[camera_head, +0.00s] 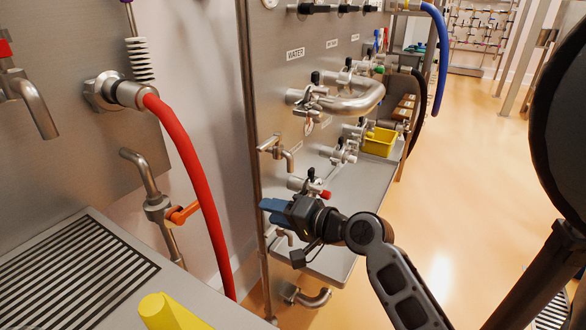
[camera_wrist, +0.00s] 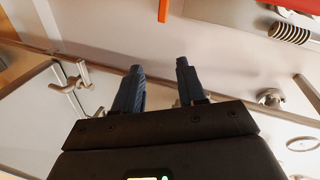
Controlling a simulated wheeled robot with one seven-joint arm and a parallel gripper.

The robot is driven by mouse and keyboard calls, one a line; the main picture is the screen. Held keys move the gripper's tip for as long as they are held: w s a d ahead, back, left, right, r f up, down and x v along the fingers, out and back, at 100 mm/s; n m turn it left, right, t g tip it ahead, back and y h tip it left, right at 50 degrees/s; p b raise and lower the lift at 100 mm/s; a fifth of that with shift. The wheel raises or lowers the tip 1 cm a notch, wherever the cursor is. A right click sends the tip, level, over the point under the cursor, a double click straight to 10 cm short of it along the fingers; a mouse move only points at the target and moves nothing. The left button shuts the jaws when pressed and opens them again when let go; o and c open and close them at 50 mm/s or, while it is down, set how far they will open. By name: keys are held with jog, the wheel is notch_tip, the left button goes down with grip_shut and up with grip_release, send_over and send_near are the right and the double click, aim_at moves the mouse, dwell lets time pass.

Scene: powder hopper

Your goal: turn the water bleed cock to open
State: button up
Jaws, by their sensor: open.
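My gripper (camera_head: 270,208) points left in the head view, with its blue fingers in front of the left edge of the steel panel. It is open and empty; in the wrist view a gap shows between its two fingers (camera_wrist: 160,68). A small steel cock with a T-shaped handle and a bent spout (camera_head: 276,148) sits on the panel's left edge below the WATER label (camera_head: 295,54). It looks like the water bleed cock, but I cannot read a tag on it. A similar steel cock (camera_wrist: 70,80) shows left of the fingers in the wrist view, apart from them.
A cock with a red knob (camera_head: 308,187) is just above my gripper. A steel tray (camera_head: 370,185) with a yellow bin (camera_head: 379,142) projects from the panel. A red hose (camera_head: 192,165) and an orange lever (camera_head: 183,214) are on the left. Open floor lies right.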

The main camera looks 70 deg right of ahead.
jog(key=d+r+m+t+b, duration=0.1)
jog(key=d+r+m+b, duration=0.15)
jog(key=d, duration=0.35)
jog(key=t, duration=0.2)
send_near(267, 147)
jog(key=w, duration=0.2)
jog(key=shift+y, duration=0.4)
jog(key=shift+d+x, duration=0.2)
jog(key=shift+x, duration=2.05)
jog(key=shift+d+x, duration=0.2)
jog(key=shift+x, duration=2)
jog(key=c, duration=0.7)
jog(key=shift+d+v, duration=0.25)
jog(key=shift+v, duration=0.9)
jog(key=shift+s, duration=0.1)
